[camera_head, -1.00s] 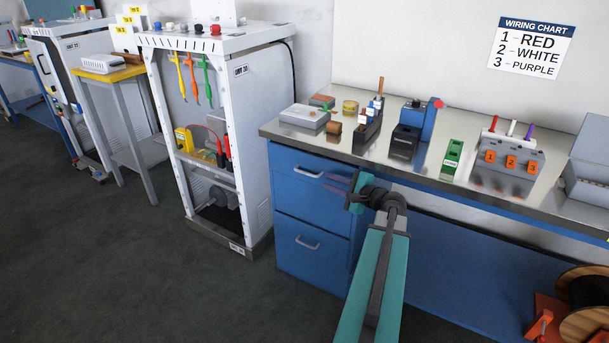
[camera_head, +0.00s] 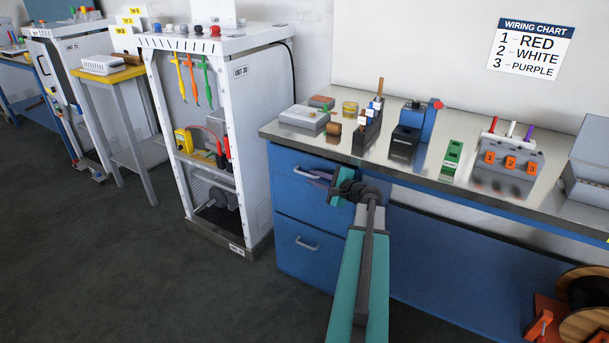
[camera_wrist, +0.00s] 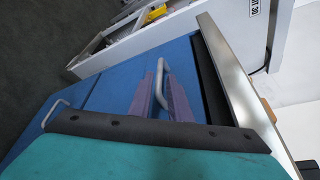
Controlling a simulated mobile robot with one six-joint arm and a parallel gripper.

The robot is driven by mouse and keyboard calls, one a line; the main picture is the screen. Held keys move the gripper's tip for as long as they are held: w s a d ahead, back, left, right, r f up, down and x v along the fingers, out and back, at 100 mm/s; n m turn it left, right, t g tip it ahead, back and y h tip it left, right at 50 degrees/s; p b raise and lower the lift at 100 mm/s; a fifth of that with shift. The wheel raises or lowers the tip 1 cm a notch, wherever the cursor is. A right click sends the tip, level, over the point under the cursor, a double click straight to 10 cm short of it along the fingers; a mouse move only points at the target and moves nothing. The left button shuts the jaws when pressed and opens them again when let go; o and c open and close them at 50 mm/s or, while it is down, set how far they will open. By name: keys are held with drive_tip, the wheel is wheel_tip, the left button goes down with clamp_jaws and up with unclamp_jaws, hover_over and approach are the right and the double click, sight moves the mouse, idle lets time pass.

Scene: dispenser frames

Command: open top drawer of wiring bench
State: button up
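My gripper (camera_head: 320,181) is at the right end of this handle in the head view. In the wrist view its two purple fingers (camera_wrist: 159,97) are apart, one on each side of the handle in the picture. I cannot tell whether they touch it. The lower drawer (camera_head: 300,261) is also shut, with its own handle (camera_head: 307,243).
The metal benchtop (camera_head: 410,168) overhangs the drawers and holds several boxes and tools. A white test cabinet (camera_head: 256,150) stands close to the left of the bench. A cable spool (camera_head: 585,328) sits at the lower right. The floor (camera_head: 150,270) in front is clear.

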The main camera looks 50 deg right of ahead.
sight(307, 175)
drive_tip(key=shift+x, duration=3.05)
drive_tip(key=shift+c, duration=0.3)
clamp_jaws()
